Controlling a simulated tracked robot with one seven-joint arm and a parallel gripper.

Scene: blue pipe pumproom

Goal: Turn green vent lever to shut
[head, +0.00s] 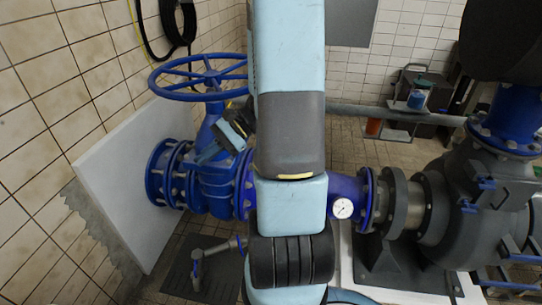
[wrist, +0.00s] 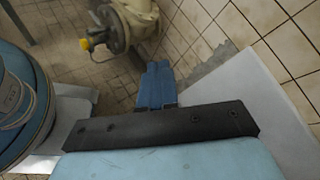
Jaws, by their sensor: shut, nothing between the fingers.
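No green lever can be made out in either view. My gripper (wrist: 157,84) shows in the wrist view with its blue fingers together and nothing between them. In the head view my gripper (head: 204,157) is partly behind my arm, in front of the blue gate valve (head: 215,180); I cannot tell whether it touches the valve. The valve has a large blue handwheel (head: 207,76) on top. My arm hides the middle of the head view.
A blue pipe with a white gauge (head: 342,208) leads right to a dark pump (head: 480,210). A small grey pipe fitting (head: 215,250) stands low at the left. A white panel (head: 115,175) is left of the valve. The wrist view shows a beige fitting with a yellow knob (wrist: 85,44).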

